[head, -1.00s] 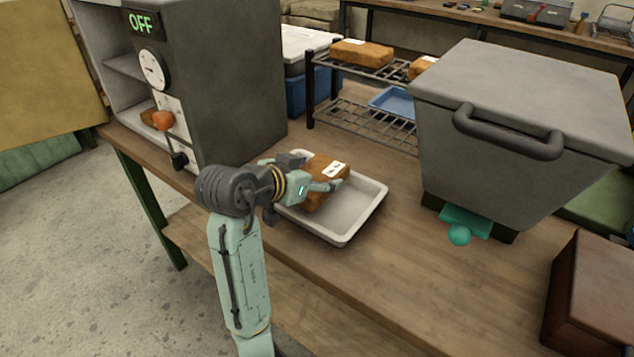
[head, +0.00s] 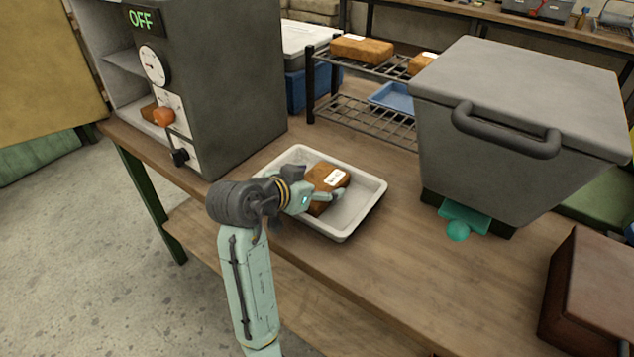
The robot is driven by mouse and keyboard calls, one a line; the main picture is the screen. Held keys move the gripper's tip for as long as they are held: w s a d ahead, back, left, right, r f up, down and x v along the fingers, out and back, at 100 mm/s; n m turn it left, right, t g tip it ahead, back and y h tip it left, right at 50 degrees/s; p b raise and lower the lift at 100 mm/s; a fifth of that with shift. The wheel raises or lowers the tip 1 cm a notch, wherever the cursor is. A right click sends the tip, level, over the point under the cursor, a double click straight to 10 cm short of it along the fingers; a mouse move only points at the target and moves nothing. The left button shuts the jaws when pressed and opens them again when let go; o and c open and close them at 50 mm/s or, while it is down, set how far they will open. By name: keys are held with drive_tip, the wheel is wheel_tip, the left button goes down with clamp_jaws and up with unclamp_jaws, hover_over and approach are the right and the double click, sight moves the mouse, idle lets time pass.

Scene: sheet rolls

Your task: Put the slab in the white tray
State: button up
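The slab (head: 322,180), a brown block with a white label on top, is within the outline of the white tray (head: 362,211) on the bench. It looks low in the tray, but I cannot tell whether it touches the floor of it. My gripper (head: 318,192) reaches over the tray's left side and appears shut on the slab, with the near finger along its front side. The far finger and part of the slab's left end are hidden or hard to make out.
A grey oven box (head: 230,85) marked OFF stands at left, its door open and a brown piece inside. A wire rack (head: 372,125) behind holds more brown slabs and a blue tray. A large grey lidded bin (head: 510,150) and a dark red box (head: 592,300) stand at right.

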drive_tip(key=shift+o, duration=1.1)
drive_tip(key=shift+r, duration=0.3)
drive_tip(key=shift+s+a, duration=0.25)
drive_tip(key=b+v, duration=0.1)
drive_tip(key=v, duration=1)
drive_tip(key=shift+s, duration=0.2)
drive_tip(key=shift+r, duration=0.1)
